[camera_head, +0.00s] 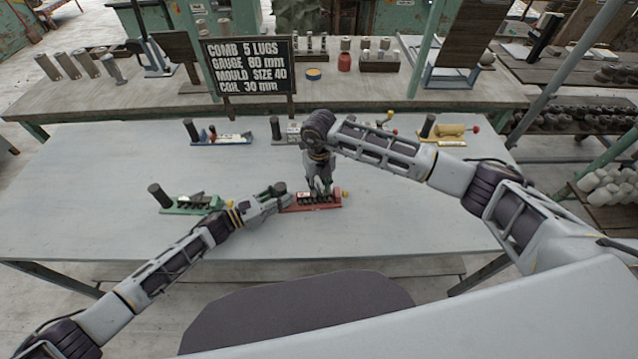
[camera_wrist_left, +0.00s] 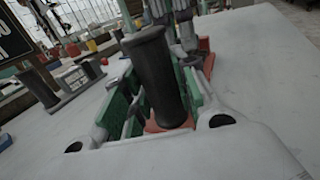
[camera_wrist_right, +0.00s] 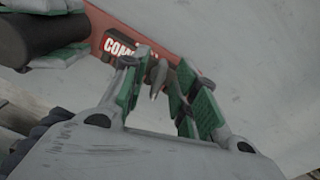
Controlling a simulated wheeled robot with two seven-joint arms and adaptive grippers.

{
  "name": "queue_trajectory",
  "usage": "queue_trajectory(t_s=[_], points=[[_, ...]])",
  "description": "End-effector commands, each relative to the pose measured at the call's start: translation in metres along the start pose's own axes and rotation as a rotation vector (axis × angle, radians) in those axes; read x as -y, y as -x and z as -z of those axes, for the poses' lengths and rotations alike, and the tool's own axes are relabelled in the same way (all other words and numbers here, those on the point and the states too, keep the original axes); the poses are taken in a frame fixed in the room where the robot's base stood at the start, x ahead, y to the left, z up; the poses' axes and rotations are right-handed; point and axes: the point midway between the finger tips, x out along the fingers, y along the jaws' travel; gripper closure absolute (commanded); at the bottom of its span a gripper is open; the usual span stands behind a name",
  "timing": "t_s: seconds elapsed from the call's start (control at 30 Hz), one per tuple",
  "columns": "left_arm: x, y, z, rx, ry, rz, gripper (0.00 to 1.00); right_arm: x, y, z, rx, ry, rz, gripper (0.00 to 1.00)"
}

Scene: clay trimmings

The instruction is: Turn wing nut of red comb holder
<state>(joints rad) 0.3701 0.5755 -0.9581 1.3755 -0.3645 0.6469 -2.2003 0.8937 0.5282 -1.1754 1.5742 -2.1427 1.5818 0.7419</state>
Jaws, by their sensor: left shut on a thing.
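The red comb holder (camera_head: 331,205) lies on the grey-white table, with several dark lugs along it. My left gripper (camera_head: 276,192) is shut on its black upright handle (camera_wrist_left: 158,75) at the holder's left end. My right gripper (camera_head: 319,191) points down over the holder. In the right wrist view its green-padded fingers (camera_wrist_right: 168,82) stand apart, on either side of a small grey wing nut (camera_wrist_right: 158,77) beside the holder's label (camera_wrist_right: 118,45). Contact between these fingers and the wing nut cannot be told. The gripper hides part of the holder in the head view.
A green holder (camera_head: 190,205) stands close left of the red one. Blue (camera_head: 235,140) and yellow (camera_head: 448,142) holders stand at the back, with a grey one between them. A sign (camera_head: 249,67) reads comb 5 lugs. The table's right side is clear.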

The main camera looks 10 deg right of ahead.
Motion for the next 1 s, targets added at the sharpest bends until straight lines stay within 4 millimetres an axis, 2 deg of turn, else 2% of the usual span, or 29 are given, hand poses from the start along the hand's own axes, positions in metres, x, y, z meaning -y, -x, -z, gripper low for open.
queue_trajectory(t_s=[0.07, 0.3, 0.7, 1.0], points=[[0.0000, -0.0001, -0.0001, 0.000, 0.000, 0.000, 1.00, -0.0001, 0.0001, 0.0000, 0.000, 0.000, 0.000, 0.71], [0.0000, 0.0000, -0.0001, 0.000, 0.000, 0.000, 1.00, -0.0001, 0.0003, 0.0000, 0.000, 0.000, 0.000, 1.00], [-0.0001, 0.0000, 0.0000, 0.000, 0.000, 0.000, 1.00, 0.0001, 0.0005, -0.0002, 0.000, 0.015, 0.000, 1.00], [-0.0002, 0.0001, 0.0000, 0.000, 0.000, 0.000, 1.00, -0.0004, 0.0013, -0.0008, 0.002, 0.120, 0.000, 1.00]])
